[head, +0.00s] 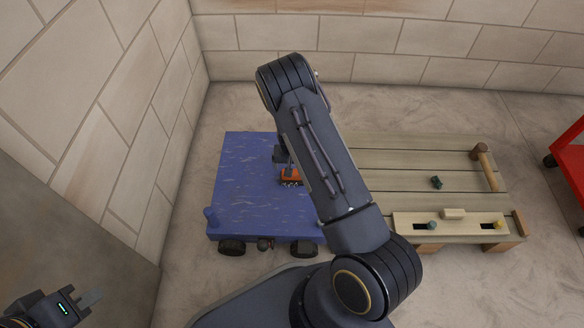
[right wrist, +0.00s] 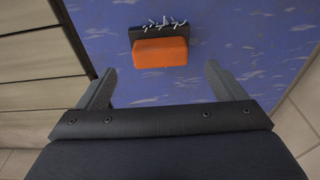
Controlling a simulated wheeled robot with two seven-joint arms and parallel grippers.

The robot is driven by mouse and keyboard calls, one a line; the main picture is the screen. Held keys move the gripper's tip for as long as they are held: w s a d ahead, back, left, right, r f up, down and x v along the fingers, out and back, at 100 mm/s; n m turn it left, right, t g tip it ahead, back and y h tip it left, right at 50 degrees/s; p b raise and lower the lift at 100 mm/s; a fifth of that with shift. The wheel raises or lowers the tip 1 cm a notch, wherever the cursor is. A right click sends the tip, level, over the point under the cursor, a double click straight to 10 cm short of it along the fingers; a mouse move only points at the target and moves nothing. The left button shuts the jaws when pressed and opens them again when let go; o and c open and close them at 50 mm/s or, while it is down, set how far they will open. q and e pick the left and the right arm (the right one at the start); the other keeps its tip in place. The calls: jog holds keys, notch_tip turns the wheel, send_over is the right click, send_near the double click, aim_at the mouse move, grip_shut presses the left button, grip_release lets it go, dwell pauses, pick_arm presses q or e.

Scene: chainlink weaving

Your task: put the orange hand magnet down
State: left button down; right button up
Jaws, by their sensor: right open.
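The orange hand magnet (head: 290,178) rests on the blue top of a wheeled cart (head: 245,180). In the right wrist view the magnet (right wrist: 160,52) is an orange block with a dark strip along its far side, and several small metal pieces cluster at that strip. My right gripper (right wrist: 160,76) is open and empty, its two fingers apart, with the magnet just beyond the fingertips and not between them. In the head view my right arm hides part of the cart and most of that gripper. My left gripper (head: 88,302) is at the lower left, away from the cart; its jaw gap is unclear.
A slatted wooden bench (head: 400,150) stands right of the cart, with a hammer (head: 486,166), a small dark green piece (head: 436,182) and a slotted board (head: 450,217) on it. A red object (head: 572,160) is at the right edge. The cart's left half is clear.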

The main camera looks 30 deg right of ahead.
jog(key=s+a+r+t+y+p, duration=0.1)
jog(key=s+a+r+y, duration=0.15)
jog(key=r, duration=0.75)
jog(key=s+a+r+y, duration=0.1)
jog(key=s+a+r, duration=0.15)
jog(key=r, duration=0.75)
jog(key=s+a+r+t+y+p, duration=0.1)
jog(key=s+r, duration=0.3)
jog(key=r, duration=0.6)
jog(key=s+a+r+n+t, duration=0.1)
jog(key=s+r, duration=0.3)
jog(key=s, duration=0.5)
jog(key=s+a+r+n+t, duration=0.1)
jog(key=s+a+r+n, duration=0.2)
jog(key=s, duration=0.7)
notch_tip(320, 180, up, 2)
jog(key=shift+a+n, duration=0.4)
jog(key=shift+a, duration=0.05)
